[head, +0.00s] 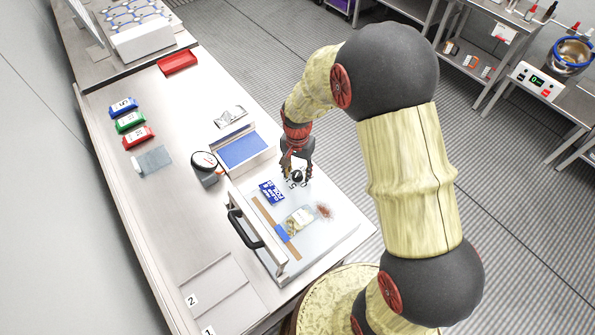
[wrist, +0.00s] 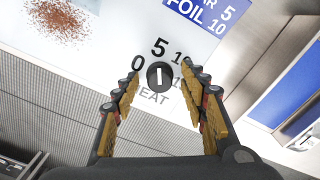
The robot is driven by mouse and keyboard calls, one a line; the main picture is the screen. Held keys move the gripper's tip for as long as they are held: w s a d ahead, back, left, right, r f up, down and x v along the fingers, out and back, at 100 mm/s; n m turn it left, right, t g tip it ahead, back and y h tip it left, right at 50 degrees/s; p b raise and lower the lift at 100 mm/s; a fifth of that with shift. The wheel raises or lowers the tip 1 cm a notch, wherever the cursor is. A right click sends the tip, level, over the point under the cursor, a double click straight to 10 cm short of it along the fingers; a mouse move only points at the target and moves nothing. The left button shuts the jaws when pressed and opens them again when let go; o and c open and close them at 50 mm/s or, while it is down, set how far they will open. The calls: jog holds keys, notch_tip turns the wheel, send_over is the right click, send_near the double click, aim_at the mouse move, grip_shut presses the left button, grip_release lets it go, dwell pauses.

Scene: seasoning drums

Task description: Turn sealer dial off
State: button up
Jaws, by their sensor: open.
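The sealer (head: 340,231) stands on the bench in the head view, with a black lever handle (head: 243,230). Its dial is a small round black knob (wrist: 160,76) with a white pointer line, on the sealer's white top. The line runs nearly upright in the wrist view, roughly toward the printed 5. A 0 is printed at its left, larger numbers at its right, and "HEAT" below, partly hidden by my gripper. My gripper (head: 297,164) hangs over the dial. In the wrist view its open fingers (wrist: 161,88) stand on either side of the knob; contact cannot be told.
A blue label (head: 271,192) with "FOIL" settings and a reddish-brown powder spill (head: 324,212) are on the sealer. Red, green and blue packets (head: 130,122) lie further left.

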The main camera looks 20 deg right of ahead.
jog(key=shift+c, duration=0.4)
grip_shut()
dwell(0.4)
jog(key=n+p, duration=0.1)
jog(key=n, duration=0.5)
jog(key=shift+r, duration=0.1)
jog(key=n+p, duration=0.1)
jog(key=n, duration=0.4)
jog(key=shift+n, duration=0.4)
jog(key=shift+c, duration=0.2)
grip_release()
jog(key=shift+o, duration=0.6)
